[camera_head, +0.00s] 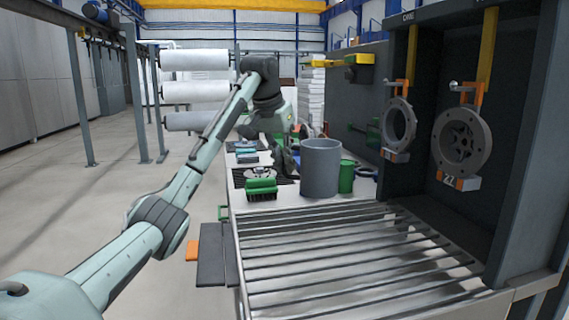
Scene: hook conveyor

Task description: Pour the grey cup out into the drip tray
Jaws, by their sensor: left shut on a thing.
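The grey cup (320,168) is a wide, plain cylinder at the near part of the bench, upright. My left gripper (291,160) reaches in from the left and is shut on the left side of the cup; its fingertips are partly hidden. I cannot tell whether the cup's base touches the bench. The drip tray appears to be the dark, slotted tray (240,178) to the left of the cup, partly hidden behind a green brush. The cup's inside and contents are not visible. My right gripper is not in view.
A green brush (261,188) stands at the tray's front. A green cup (347,176) stands close to the right of the grey cup. A slatted metal rack (340,250) fills the foreground. Flanged rings (460,138) hang on the dark panel at right.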

